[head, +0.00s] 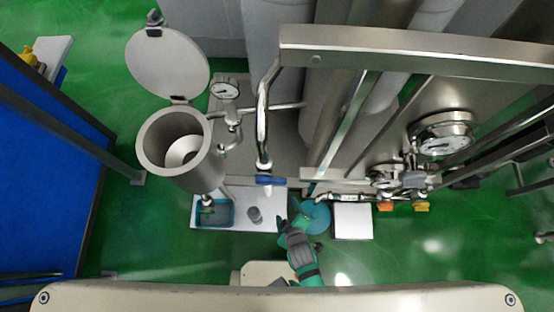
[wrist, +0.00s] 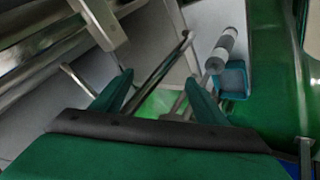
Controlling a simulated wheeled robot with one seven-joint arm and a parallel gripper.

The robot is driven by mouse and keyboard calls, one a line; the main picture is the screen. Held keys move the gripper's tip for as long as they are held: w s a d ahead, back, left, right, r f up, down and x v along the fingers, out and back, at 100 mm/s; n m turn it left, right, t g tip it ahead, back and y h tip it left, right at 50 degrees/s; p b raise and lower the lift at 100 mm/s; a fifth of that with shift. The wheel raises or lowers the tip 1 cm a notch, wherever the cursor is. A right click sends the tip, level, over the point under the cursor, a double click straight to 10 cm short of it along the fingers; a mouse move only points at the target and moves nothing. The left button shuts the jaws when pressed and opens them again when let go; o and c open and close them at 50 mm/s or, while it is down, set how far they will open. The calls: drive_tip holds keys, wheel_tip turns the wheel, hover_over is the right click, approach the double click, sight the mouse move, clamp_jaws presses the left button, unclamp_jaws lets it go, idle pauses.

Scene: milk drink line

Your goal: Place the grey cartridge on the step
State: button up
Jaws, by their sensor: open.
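A small grey cylinder, which looks like the grey cartridge (head: 255,214), stands on a low white platform (head: 240,220) in the head view. A separate low white block (head: 353,221) stands further right; I cannot tell which of the two is the step. My green gripper (head: 292,222) is just right of the cartridge, apart from it as far as I can see. In the wrist view my gripper (wrist: 159,79) has its two fingers spread with nothing held between them. A grey and white cylinder (wrist: 222,50) shows there beyond the right finger; I cannot tell whether it is the cartridge.
A blue tray (head: 229,213) sits on the platform's left end, below an open-lidded steel vessel (head: 180,145). A blue-handled pipe (head: 265,170) rises behind the cartridge. A round teal item (head: 317,216) is beside my gripper.

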drive_tip(key=s+a+r+m+t, duration=0.1)
drive_tip(key=r+m, duration=0.3)
drive_tip(key=r, duration=0.6)
drive_tip(key=s+a+r+m+t+h, duration=0.1)
drive_tip(key=s+r+m+t, duration=0.2)
drive_tip(key=r, duration=0.7)
drive_tip(key=s+a+r+m+t, duration=0.1)
drive_tip(key=s+r+m+t, duration=0.2)
drive_tip(key=r, duration=0.7)
drive_tip(key=shift+s+a+m+h, duration=0.4)
drive_tip(key=shift+s+m, duration=0.1)
drive_tip(key=shift+m, duration=0.3)
drive_tip(key=shift+s+r, duration=0.1)
